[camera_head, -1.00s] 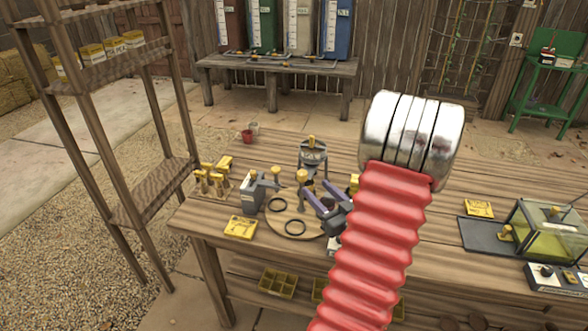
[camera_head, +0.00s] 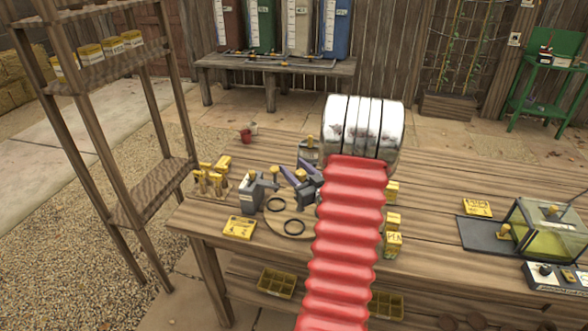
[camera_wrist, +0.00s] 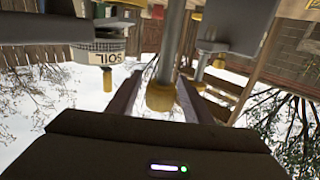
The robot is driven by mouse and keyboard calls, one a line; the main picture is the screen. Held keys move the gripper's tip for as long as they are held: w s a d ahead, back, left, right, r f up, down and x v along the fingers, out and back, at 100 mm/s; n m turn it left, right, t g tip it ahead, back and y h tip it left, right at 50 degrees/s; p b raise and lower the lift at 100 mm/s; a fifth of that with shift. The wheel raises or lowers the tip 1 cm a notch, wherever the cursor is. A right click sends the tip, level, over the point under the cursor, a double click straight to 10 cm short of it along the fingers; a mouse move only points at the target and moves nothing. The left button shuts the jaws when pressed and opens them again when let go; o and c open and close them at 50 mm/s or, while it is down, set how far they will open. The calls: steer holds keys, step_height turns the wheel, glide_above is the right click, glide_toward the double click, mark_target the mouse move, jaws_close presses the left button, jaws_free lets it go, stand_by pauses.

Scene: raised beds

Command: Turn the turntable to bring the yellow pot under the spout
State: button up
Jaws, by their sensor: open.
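The turntable (camera_head: 270,221) is a round wooden disc on the bench with black rings on it. My gripper (camera_head: 293,169) is open over its far side. A yellow-topped knob (camera_head: 300,174) on a grey post stands between the fingers, which appear not to press on it. In the wrist view the yellow knob (camera_wrist: 160,97) is between the two dark fingers of my gripper (camera_wrist: 162,90). The grey dispenser labelled SOIL (camera_head: 309,152) is behind, partly hidden by my arm; it also shows in the wrist view (camera_wrist: 98,47). I cannot pick out the yellow pot or be sure of the spout.
A grey box-like device (camera_head: 250,195) stands at the turntable's left edge. A small red pot (camera_head: 246,135) is behind. Several yellow boxes (camera_head: 392,220) stand right of my arm.

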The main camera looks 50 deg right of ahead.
steer(key=shift+w+d, duration=0.1)
steer(key=shift+w, duration=0.2)
steer(key=shift+c, duration=0.5)
steer(key=c, duration=1)
steer(key=shift+o, duration=0.2)
